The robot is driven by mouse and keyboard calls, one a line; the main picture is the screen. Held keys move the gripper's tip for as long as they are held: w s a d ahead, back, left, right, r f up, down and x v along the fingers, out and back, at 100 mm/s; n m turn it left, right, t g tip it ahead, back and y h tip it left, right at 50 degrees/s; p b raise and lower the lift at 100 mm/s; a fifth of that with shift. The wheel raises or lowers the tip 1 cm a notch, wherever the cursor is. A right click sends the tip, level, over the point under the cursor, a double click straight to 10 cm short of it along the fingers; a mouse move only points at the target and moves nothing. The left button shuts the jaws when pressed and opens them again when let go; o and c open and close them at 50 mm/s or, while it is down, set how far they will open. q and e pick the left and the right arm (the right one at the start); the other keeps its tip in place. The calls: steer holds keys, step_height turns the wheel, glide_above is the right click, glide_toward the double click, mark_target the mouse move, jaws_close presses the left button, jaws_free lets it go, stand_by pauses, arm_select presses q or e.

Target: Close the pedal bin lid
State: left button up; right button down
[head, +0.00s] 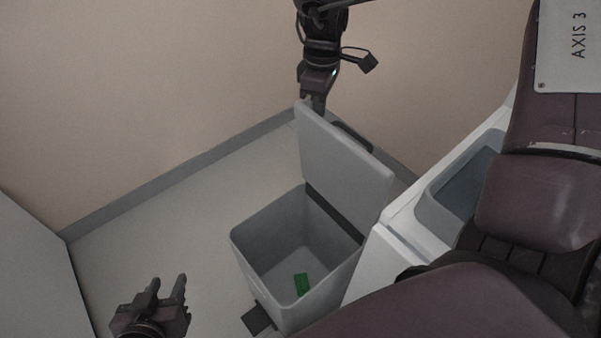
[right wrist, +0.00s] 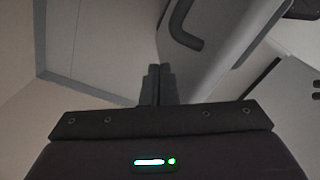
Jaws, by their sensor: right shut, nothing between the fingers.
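The grey pedal bin (head: 258,260) stands on the floor with its lid (head: 345,155) raised, nearly upright on the hinge side. A dark pedal (head: 257,319) juts from its front. My right gripper (head: 318,104) is at the lid's upper left corner, behind its far face; the lid partly hides the fingertips, and I cannot tell whether they touch it. In the right wrist view its fingers (right wrist: 158,84) are together and empty, beside a grey panel with a dark handle (right wrist: 182,28). My left gripper (head: 168,285) is low at the left, fingers apart and empty, away from the bin.
A green block (head: 301,284) lies inside the bin. A white cabinet with a grey-rimmed opening (head: 432,205) stands close to the bin's right. A beige wall (head: 150,90) is behind, and a pale panel (head: 35,270) is at the left.

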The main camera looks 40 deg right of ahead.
steer(key=shift+a+r, duration=0.2)
steer(key=shift+a, duration=0.5)
steer(key=shift+r, duration=0.1)
step_height(320, 180, up, 8)
steer(key=p, duration=0.5)
